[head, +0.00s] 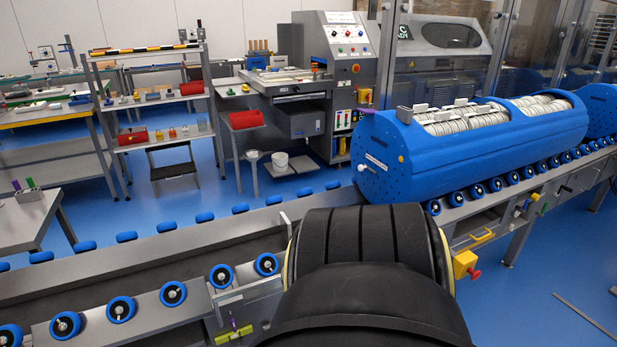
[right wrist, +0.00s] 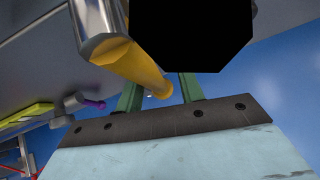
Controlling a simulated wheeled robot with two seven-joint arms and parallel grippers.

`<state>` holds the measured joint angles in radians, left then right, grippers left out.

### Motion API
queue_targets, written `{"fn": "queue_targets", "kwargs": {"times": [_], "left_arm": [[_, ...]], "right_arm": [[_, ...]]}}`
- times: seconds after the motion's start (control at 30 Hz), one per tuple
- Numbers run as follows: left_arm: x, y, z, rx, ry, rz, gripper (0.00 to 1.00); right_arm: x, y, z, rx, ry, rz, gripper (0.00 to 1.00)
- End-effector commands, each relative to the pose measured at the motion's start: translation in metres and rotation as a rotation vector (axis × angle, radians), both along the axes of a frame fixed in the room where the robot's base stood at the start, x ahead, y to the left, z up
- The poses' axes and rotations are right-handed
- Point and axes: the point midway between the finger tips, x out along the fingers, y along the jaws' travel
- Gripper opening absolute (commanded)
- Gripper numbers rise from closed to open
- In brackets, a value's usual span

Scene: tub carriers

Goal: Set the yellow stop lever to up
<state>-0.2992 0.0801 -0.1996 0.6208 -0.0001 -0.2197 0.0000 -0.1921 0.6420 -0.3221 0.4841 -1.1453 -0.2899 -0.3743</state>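The yellow stop lever (right wrist: 138,66) shows large in the right wrist view. It runs from a shiny metal hub (right wrist: 98,22) at the upper left down to a rounded end. I cannot tell from this view whether it is set up or down. My right gripper (right wrist: 163,82) has its two green fingers apart, with the lever's end appearing between them. A blue gap shows between that end and the right finger. A black shape hides the upper ends of the fingers. In the head view the right gripper is hidden behind my black arm. My left gripper is in no view.
A blue drum (head: 380,170) lies on the roller conveyor at right. A yellow box with a red knob (head: 463,264) is just right of my arm. A purple-tipped lever (right wrist: 90,103) is left of the gripper. A yellow-green block (head: 233,333) is at lower left.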

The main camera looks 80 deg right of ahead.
Motion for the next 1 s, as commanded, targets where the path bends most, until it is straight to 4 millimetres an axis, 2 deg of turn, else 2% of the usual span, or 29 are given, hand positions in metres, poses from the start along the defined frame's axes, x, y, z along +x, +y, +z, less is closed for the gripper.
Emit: {"fn": "queue_targets", "kwargs": {"times": [0.27,1.0], "left_arm": [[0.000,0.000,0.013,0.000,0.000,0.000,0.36],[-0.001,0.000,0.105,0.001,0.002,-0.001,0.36]], "right_arm": [[-0.002,0.007,0.010,0.002,-0.001,0.001,0.38],[-0.031,0.072,0.082,0.001,0.000,-0.001,0.38]]}}
